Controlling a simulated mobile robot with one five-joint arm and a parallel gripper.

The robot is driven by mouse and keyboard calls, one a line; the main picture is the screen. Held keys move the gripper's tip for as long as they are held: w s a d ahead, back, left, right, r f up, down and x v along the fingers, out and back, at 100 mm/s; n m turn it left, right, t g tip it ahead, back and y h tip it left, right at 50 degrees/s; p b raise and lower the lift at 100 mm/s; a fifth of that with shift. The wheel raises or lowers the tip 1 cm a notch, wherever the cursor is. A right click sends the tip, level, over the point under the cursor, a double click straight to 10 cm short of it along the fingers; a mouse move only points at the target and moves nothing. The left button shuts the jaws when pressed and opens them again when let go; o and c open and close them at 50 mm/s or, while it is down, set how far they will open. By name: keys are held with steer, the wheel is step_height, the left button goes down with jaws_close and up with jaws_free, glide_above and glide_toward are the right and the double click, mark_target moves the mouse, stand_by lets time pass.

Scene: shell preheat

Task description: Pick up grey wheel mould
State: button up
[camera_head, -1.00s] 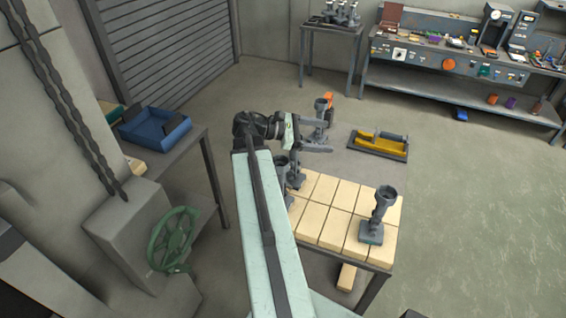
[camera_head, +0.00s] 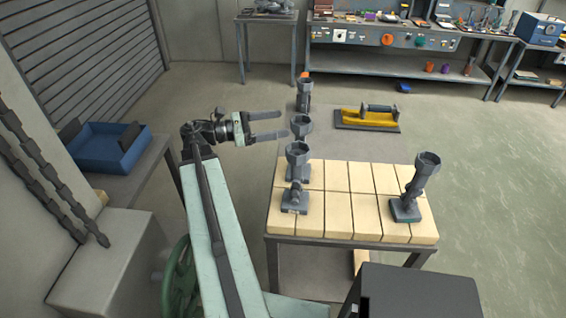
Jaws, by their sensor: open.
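The lower part of the second mould is hidden by the front one.
The block-topped table (camera_head: 352,239) has bare blocks between left and right moulds. A blue tray (camera_head: 105,148) sits on a side table at left. A green handwheel (camera_head: 180,285) is below my arm.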

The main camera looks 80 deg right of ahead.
mark_target(301, 124)
steer(key=shift+f+x, duration=0.2)
steer(key=shift+x, duration=1.15)
steer(key=shift+f+x, duration=0.15)
steer(key=shift+x, duration=1.25)
steer(key=shift+f+x, duration=0.2)
steer(key=shift+x, duration=1.15)
steer(key=shift+a, duration=0.15)
jaws_close()
